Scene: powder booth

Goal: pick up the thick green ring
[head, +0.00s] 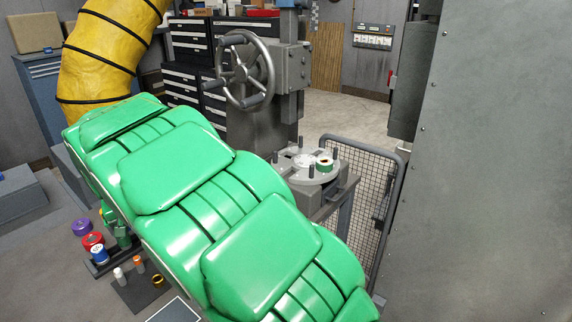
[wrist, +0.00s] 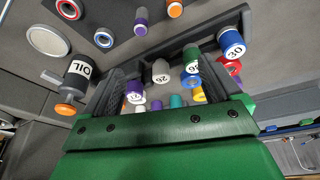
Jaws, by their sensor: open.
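A short, thick green ring (head: 324,165) with a pale upper face and a dark reddish middle stands on a round grey plate (head: 310,177), right of centre in the head view. It is small there, and I cannot be sure it is the task's ring. A green piece (wrist: 191,54) marked with a number shows among coloured pieces in the wrist view; I cannot tell whether it is a ring. My gripper (wrist: 162,68) is open, its dark ribbed fingers spread, with numbered pieces visible beyond and between them. In the head view my green arm crosses the middle and the fingers are not clearly seen.
Purple (head: 81,227), red (head: 92,240) and blue (head: 99,254) pieces stand at lower left. A dark bottle with an orange cap (wrist: 66,109) is left of my fingers. Upright pins and a handwheel press (head: 245,70) stand by the plate. A mesh guard (head: 362,190) borders it.

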